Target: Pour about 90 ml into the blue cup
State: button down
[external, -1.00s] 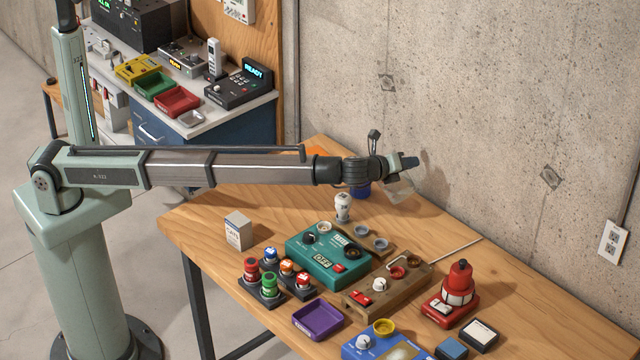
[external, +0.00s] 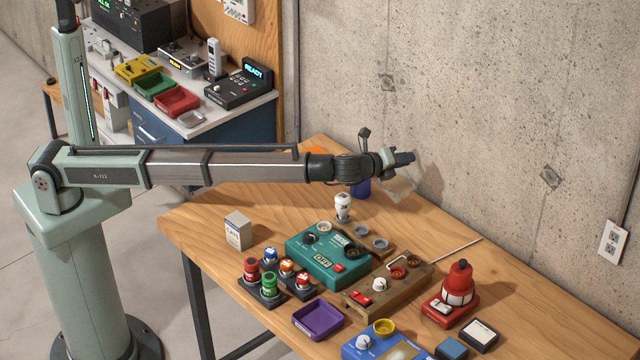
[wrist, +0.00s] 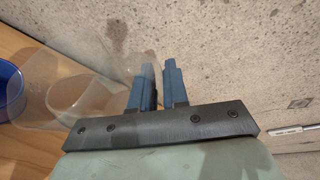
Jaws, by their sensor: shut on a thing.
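My gripper (external: 404,158) is above the far end of the wooden table, close to the concrete wall. It is shut on a clear, see-through container (external: 408,180), which is held tilted. In the wrist view the blue fingers (wrist: 158,85) close on the container's side, and its clear body (wrist: 75,90) spreads to the left. The blue cup (external: 360,188) stands on the table below my wrist, partly hidden by the arm. It also shows cut off at the left edge of the wrist view (wrist: 10,92), beside the container. I cannot make out liquid in either.
A white bulb-shaped item (external: 343,207), a teal control box (external: 328,256) and a wooden switch panel (external: 386,286) stand nearer the camera. The concrete wall (external: 470,110) is close behind the gripper. Bare table (external: 230,200) lies left of the cup.

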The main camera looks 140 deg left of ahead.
jog(key=shift+s+d+r+n+t+y+b, duration=0.2)
jog(key=shift+s+r+n+t+y+b, duration=0.35)
jog(key=shift+s+r+n, duration=0.7)
dwell(3.0)
jog(key=shift+r+m, duration=0.1)
jog(key=shift+m, duration=0.15)
jog(key=w+f+m, duration=0.1)
jog(key=w+f+m+g+h, duration=0.1)
jog(key=w, duration=0.1)
jog(key=shift+a+f, duration=0.3)
jog(key=shift+a, duration=0.05)
jog(key=shift+w+f+m, duration=0.1)
jog(key=shift+f+m, duration=0.1)
jog(key=shift+m, duration=0.1)
jog(key=shift+w+a+f+m+g, duration=0.1)
jog(key=shift+w+f+m+g, duration=0.05)
jog(key=shift+w+m+g, duration=0.3)
jog(key=shift+w+f, duration=0.15)
jog(key=shift+f, duration=0.4)
jog(key=shift+f+m, duration=0.1)
jog(key=shift+m, duration=0.15)
dwell(0.5)
